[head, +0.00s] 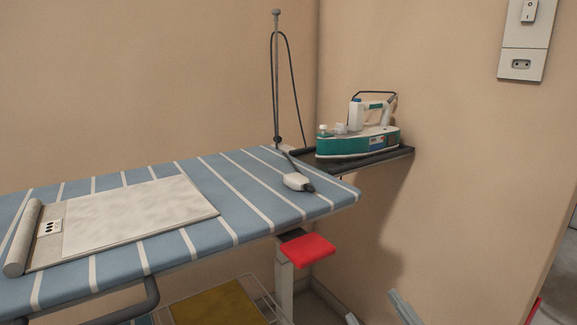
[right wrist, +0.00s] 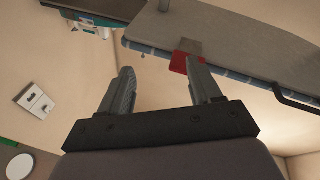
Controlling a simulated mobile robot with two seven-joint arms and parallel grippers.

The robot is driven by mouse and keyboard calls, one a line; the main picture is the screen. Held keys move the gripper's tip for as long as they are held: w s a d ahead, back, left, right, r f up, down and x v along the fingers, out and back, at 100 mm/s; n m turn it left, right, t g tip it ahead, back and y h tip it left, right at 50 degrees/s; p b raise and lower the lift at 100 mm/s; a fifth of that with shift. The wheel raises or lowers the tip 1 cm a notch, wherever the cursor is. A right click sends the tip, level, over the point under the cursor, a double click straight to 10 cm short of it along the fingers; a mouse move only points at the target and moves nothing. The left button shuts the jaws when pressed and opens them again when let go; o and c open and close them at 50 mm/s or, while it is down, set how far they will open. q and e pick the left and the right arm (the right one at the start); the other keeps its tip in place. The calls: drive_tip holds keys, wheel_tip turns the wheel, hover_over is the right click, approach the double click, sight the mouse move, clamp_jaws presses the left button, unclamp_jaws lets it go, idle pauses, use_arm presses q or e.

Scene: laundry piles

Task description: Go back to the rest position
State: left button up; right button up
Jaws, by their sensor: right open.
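My right gripper (head: 377,312) shows at the bottom edge of the head view, right of the ironing board (head: 300,205). Only its fingertips are in that picture. In the right wrist view both fingers of the right gripper (right wrist: 158,80) stand apart with nothing between them. The red piece (right wrist: 182,63) under the board shows behind the right-hand finger, and I cannot tell how near it is. My left gripper is in neither view.
A striped board carries a grey-white panel (head: 140,215) and a corded white piece (head: 298,181). A teal iron (head: 358,140) sits on a dark tray (head: 405,155). The red piece (head: 307,249) juts out below. A wire shelf (head: 262,290) stands underneath. A wall closes the right side.

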drive_tip(key=s+f+m+g+h, duration=0.25)
drive_tip(key=s+f+g, duration=0.2)
drive_tip(key=f, duration=0.45)
drive_tip(key=s+f+m+g+h, duration=0.1)
drive_tip(key=s+f+m+g, duration=0.3)
drive_tip(key=f, duration=0.5)
use_arm(q)
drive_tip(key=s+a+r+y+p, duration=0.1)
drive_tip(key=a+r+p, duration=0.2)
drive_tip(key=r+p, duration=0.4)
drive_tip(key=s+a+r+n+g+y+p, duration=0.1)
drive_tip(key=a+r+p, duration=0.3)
drive_tip(key=p, duration=1.5)
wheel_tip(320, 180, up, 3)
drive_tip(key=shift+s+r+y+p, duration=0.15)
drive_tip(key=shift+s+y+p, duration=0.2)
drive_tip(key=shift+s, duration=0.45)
use_arm(e)
drive_tip(key=s+d+r+h, duration=0.1)
drive_tip(key=s+d+r, duration=0.1)
drive_tip(key=r, duration=0.5)
drive_tip(key=s+d+r+h, duration=0.1)
drive_tip(key=s+d+r, duration=0.1)
drive_tip(key=d+r, duration=0.3)
wheel_tip(320, 180, up, 2)
drive_tip(key=shift+s+d, duration=0.15)
drive_tip(key=shift+s, duration=0.1)
drive_tip(key=shift+g+h, duration=0.25)
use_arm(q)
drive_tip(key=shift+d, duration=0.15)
